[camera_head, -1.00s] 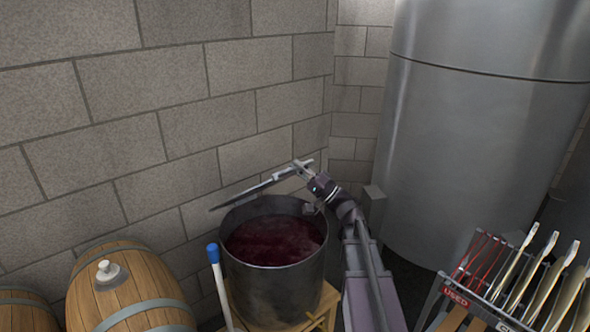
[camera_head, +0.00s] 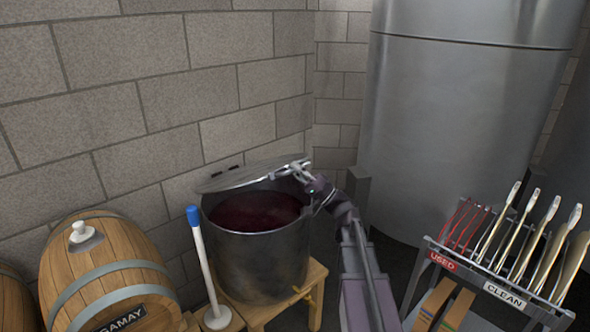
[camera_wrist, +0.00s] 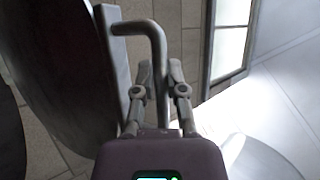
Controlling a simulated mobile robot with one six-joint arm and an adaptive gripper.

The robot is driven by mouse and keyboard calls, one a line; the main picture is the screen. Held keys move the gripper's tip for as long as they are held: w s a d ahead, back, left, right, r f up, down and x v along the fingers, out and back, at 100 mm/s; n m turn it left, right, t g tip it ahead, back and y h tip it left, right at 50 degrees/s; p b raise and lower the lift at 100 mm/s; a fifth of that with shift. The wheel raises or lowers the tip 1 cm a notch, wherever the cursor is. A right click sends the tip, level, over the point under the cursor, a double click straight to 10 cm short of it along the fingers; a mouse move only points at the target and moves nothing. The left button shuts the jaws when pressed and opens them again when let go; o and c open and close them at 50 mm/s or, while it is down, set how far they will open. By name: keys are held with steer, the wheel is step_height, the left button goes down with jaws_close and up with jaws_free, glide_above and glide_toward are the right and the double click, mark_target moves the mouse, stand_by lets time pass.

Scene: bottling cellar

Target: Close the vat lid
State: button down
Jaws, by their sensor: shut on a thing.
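The vat (camera_head: 258,262) is a dark metal pot with deep red liquid (camera_head: 255,208) showing inside. Its round grey lid (camera_head: 245,174) is tilted above the back of the rim, so the front of the mouth is uncovered. My gripper (camera_head: 297,172) is at the lid's right edge, shut on its handle. In the wrist view, the bent grey lid handle (camera_wrist: 153,40) runs between the fingers of my gripper (camera_wrist: 160,80). The dark lid (camera_wrist: 60,60) fills the left of that view. The hinge side is not clear.
The vat stands on a wooden stool (camera_head: 316,275). A blue-topped white rod (camera_head: 203,260) and a barrel (camera_head: 95,265) are to its left. A rack (camera_head: 470,268) of paddles is at right. A steel tank (camera_head: 460,130) and block wall stand behind.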

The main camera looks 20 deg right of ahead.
steer(key=s+d+f+b, duration=0.1)
steer(key=s+f+b, duration=0.1)
steer(key=f+b, duration=0.7)
steer(key=s+d+f+b, duration=0.1)
steer(key=s+f+b, duration=0.1)
steer(key=f+b, duration=0.8)
steer(key=shift+f, duration=0.65)
steer(key=c, duration=0.7)
jaws_free()
steer(key=shift+w+f, duration=0.15)
steer(key=shift+f, duration=0.05)
steer(key=shift+r, duration=0.15)
